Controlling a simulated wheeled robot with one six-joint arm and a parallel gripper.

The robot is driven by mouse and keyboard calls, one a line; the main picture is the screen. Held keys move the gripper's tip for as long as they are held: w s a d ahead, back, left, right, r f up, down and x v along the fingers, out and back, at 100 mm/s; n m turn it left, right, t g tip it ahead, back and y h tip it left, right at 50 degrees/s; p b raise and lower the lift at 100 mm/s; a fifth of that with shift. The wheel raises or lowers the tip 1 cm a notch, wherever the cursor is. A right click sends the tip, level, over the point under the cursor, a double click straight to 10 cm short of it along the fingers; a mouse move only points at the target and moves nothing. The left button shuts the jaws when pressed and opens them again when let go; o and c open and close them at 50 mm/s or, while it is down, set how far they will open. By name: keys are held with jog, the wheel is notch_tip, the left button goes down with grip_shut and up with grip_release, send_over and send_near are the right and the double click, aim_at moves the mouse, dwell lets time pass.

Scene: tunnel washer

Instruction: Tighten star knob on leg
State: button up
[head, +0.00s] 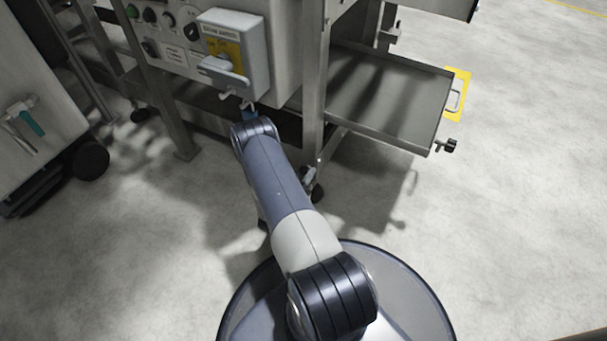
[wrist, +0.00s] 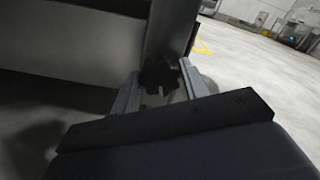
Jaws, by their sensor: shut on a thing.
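In the wrist view, a dark star knob (wrist: 160,76) sits at the lower end of a grey metal leg (wrist: 168,35). My gripper (wrist: 160,88) has one grey finger on each side of the knob and is shut on it. The knob is in shadow, so its lobes are hard to make out. In the head view, my arm hides most of the gripper and I cannot make out the knob. The machine's upright leg (head: 314,80) stands just beyond my arm.
A grey control box (head: 235,50) with a handle hangs over my arm's elbow. A metal tray (head: 385,95) with a black-knobbed fitting (head: 447,146) juts out right. A wheeled cart (head: 40,120) stands left. The floor to the right is clear.

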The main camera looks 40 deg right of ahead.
jog(key=shift+f+m, duration=0.1)
jog(key=shift+m, duration=1.4)
jog(key=o, duration=1)
jog(key=shift+c, duration=0.2)
jog(key=p+v, duration=1)
jog(key=shift+s+a, duration=0.2)
jog(key=shift+a, duration=0.15)
